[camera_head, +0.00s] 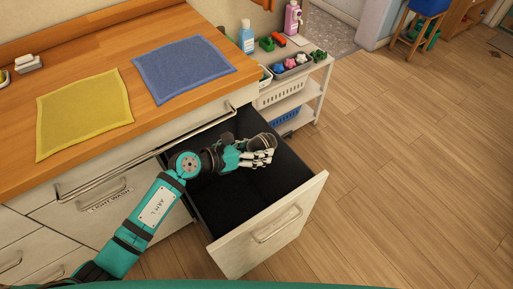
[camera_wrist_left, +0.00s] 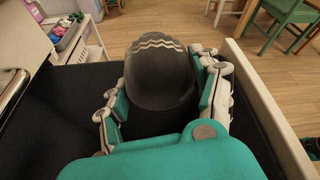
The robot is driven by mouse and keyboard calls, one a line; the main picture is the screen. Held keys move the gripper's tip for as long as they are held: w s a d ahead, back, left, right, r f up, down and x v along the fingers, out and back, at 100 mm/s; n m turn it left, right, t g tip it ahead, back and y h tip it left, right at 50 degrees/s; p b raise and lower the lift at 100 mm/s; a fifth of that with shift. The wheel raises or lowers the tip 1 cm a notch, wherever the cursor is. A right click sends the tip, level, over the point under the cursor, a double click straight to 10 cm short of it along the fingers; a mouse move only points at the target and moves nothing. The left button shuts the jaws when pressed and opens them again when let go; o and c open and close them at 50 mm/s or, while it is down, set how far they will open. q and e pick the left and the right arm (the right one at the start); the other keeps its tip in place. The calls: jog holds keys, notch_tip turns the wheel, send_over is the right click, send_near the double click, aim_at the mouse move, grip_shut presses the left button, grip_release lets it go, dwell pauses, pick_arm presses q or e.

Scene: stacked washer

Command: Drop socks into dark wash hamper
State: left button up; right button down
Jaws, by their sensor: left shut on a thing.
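My left gripper (camera_head: 262,157) is over the open drawer hamper (camera_head: 312,190), whose inside is dark. It is shut on dark grey socks (camera_head: 262,142) with a pale zigzag band. In the left wrist view the socks (camera_wrist_left: 160,75) sit between the fingers of my left gripper (camera_wrist_left: 165,95), above the dark drawer floor. I cannot tell how high they are above the floor. A closed drawer front beside it carries a "LIGHT WASH" label (camera_head: 110,199). No label shows on the open drawer's front. My right gripper is not in view.
A yellow cloth (camera_head: 84,112) and a blue cloth (camera_head: 183,68) lie flat on the wooden counter (camera_head: 125,64). A white cart (camera_head: 325,75) with a tray of coloured items and bottles stands behind the drawer. The wooden floor at the right is clear.

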pick_arm(q)
jog(key=shift+f, duration=0.1)
jog(key=o, duration=1.2)
jog(key=shift+a, duration=0.1)
jog(key=shift+s+a, duration=0.2)
jog(key=shift+a, duration=0.1)
jog(key=v, duration=1.1)
jog(key=shift+s+r, duration=0.1)
jog(key=shift+r, duration=0.1)
